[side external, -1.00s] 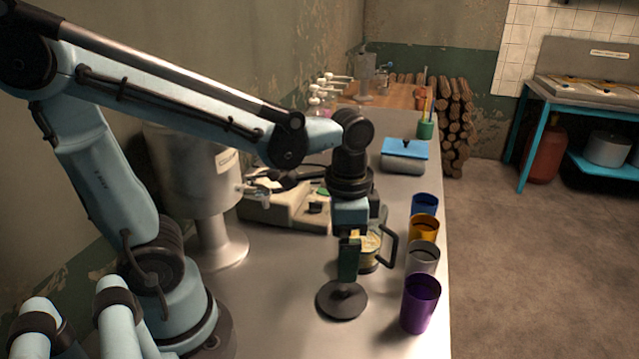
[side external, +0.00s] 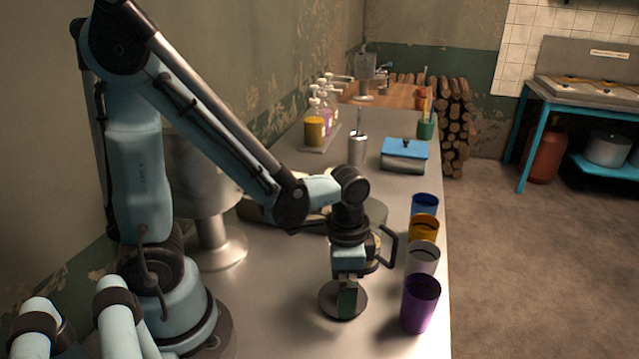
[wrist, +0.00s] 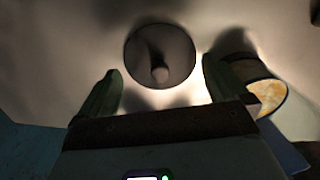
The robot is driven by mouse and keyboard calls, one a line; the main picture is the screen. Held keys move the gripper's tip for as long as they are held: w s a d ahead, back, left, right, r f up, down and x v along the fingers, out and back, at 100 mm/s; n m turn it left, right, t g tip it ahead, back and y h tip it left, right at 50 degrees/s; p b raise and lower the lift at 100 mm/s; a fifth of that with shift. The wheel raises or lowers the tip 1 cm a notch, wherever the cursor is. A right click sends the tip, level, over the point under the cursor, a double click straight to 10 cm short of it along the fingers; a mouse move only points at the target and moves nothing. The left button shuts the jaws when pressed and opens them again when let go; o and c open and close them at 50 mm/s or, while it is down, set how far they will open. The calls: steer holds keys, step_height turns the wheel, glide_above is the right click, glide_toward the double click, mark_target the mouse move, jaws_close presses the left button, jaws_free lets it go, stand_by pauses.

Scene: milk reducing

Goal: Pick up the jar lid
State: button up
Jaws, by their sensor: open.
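The jar lid (side external: 328,299) is a dark round disc lying flat on the metal counter, partly hidden behind my gripper in the side view. In the wrist view the lid (wrist: 136,64) shows a raised central knob. My gripper (side external: 347,300) points down over the lid. In the wrist view my gripper (wrist: 161,66) is open and empty, with one green finger on each side of the knob's line. I cannot tell whether the fingertips reach the knob's height.
Blue (side external: 424,204), orange (side external: 423,227), grey (side external: 422,257) and purple (side external: 420,303) cups line the counter's right edge. A blue-topped box (side external: 404,154) and a metal canister (side external: 357,149) stand farther back. The counter left of the lid is clear.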

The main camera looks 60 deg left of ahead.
steer(key=shift+f, duration=0.75)
steer(key=shift+c, duration=0.2)
steer(key=c, duration=0.8)
steer(key=shift+c, duration=0.3)
